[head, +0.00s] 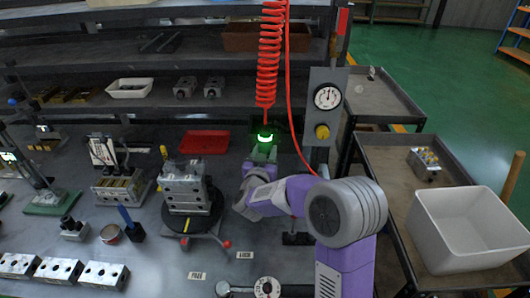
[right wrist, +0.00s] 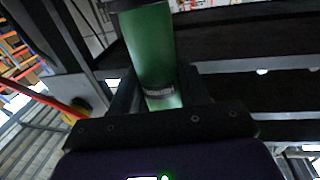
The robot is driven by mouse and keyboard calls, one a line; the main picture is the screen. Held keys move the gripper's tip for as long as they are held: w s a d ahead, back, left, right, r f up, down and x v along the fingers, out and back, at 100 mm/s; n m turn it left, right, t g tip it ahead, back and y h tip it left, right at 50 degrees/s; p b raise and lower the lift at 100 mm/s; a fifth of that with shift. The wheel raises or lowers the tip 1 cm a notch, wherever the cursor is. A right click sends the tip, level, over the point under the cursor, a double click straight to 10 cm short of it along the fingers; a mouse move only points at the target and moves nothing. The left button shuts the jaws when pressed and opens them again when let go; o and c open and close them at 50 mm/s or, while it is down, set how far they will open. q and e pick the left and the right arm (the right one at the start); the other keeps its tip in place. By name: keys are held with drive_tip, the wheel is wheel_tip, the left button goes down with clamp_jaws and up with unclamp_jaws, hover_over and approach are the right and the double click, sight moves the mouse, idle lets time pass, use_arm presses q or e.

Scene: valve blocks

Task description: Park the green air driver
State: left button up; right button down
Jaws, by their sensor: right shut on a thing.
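The green air driver (head: 264,151) hangs below a red coiled hose (head: 268,55) near the middle of the head view. A bright green-white ring glows near its top. My right gripper (head: 262,162) is at the driver, its fingers mostly hidden by my arm. In the right wrist view the green body of the driver (right wrist: 150,50) stands between the two dark fingers of my right gripper (right wrist: 155,95), which is shut on it. The driver's lower end is hidden. My left gripper is not in view.
A valve block on a round turntable (head: 190,195) stands left of my right arm. A red tray (head: 204,142) lies behind it. A post with a pressure gauge (head: 327,97) rises just right of the driver. A white bin (head: 462,230) sits on the right-hand cart.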

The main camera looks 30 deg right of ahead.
drive_tip(key=shift+r, duration=0.15)
drive_tip(key=shift+c, duration=2.4)
unclamp_jaws()
drive_tip(key=shift+f, duration=0.2)
drive_tip(key=p+v, duration=0.1)
drive_tip(key=v, duration=0.6)
drive_tip(key=shift+s+a+r+p, duration=0.15)
drive_tip(key=shift+s+a+p, duration=0.05)
drive_tip(key=shift+p, duration=0.1)
